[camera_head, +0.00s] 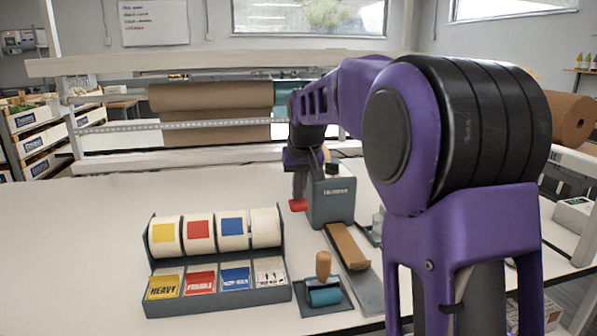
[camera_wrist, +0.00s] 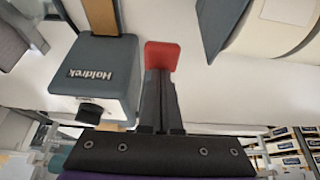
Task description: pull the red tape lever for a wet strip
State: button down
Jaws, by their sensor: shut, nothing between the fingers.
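The red tape lever (camera_head: 298,205) sticks out at the left side of the grey tape dispenser (camera_head: 332,203). In the wrist view the red lever (camera_wrist: 162,56) shows just beyond my fingertips, beside the dispenser box (camera_wrist: 98,70). My gripper (camera_head: 299,192) is shut and empty, pointing down at the lever. In the wrist view my gripper's fingers (camera_wrist: 157,75) lie together, their tips at the lever's edge; I cannot tell whether they touch it. A brown paper tape strip (camera_head: 347,246) lies in front of the dispenser and also shows in the wrist view (camera_wrist: 102,16).
A label rack (camera_head: 218,298) with several coloured rolls stands left front. A teal roller with a wooden handle (camera_head: 323,290) rests on a small tray. Brown kraft paper rolls (camera_head: 215,98) hang at the back. The white table (camera_head: 75,240) is clear at left.

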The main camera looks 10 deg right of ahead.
jog(key=shift+f, duration=0.1)
notch_tip(320, 180, up, 12)
jog(key=p, duration=0.9)
dwell(0.3)
